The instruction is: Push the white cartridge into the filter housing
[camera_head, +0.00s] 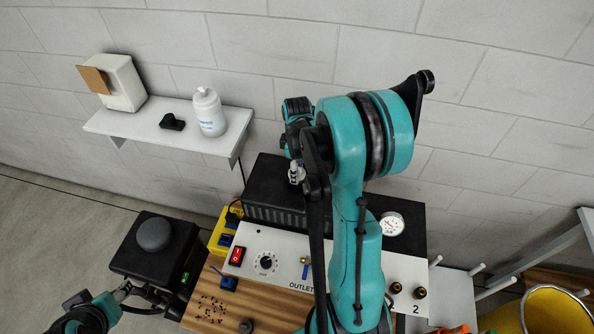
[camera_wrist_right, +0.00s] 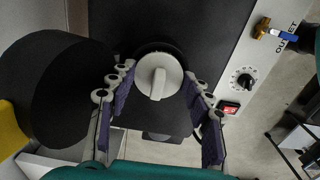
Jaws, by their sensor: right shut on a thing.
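The white cartridge (camera_wrist_right: 158,76) shows in the right wrist view as a round white cap with a raised grip bar. It sits at a dark round opening in the top of the black housing (camera_wrist_right: 208,25). How deep the cartridge sits cannot be told. In the head view my arm hides most of this spot, and the right gripper (camera_head: 297,173) shows small above the black housing (camera_head: 262,190). My left arm is at the bottom left corner; its fingers are not clear.
The front panel has a red switch (camera_head: 237,256), a dial (camera_head: 265,262) and a small valve with a blue handle (camera_head: 305,268). A gauge (camera_head: 391,224) is at right. A wall shelf (camera_head: 150,126) holds a white bottle (camera_head: 209,112). A black box with a grey dome (camera_head: 153,234) stands left.

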